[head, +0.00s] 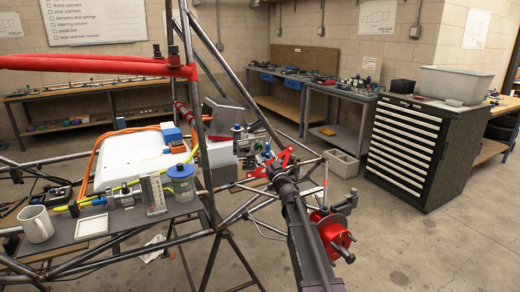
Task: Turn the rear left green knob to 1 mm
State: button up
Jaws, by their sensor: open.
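I cannot make out the rear left green knob for certain. A small greenish spot (237,127) shows among the fittings in the middle of the tube chassis (222,236), too small to identify. My arm reaches up from the bottom right of centre, over the chassis. My gripper (277,166) is at its far end, beside red bracket-like parts (284,158). The gripper is open; its fingertips are small and dark here. Whether it touches anything cannot be told, and my arm hides part of the chassis behind it.
A shelf on the chassis holds a white mug (37,224), a jar with a blue lid (181,181) and a white gauge card (153,194). A red hub (333,234) is right of my arm.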

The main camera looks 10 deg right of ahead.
aim_at(260, 149)
jog(key=shift+p+x, duration=0.65)
jog(key=shift+x, duration=1.4)
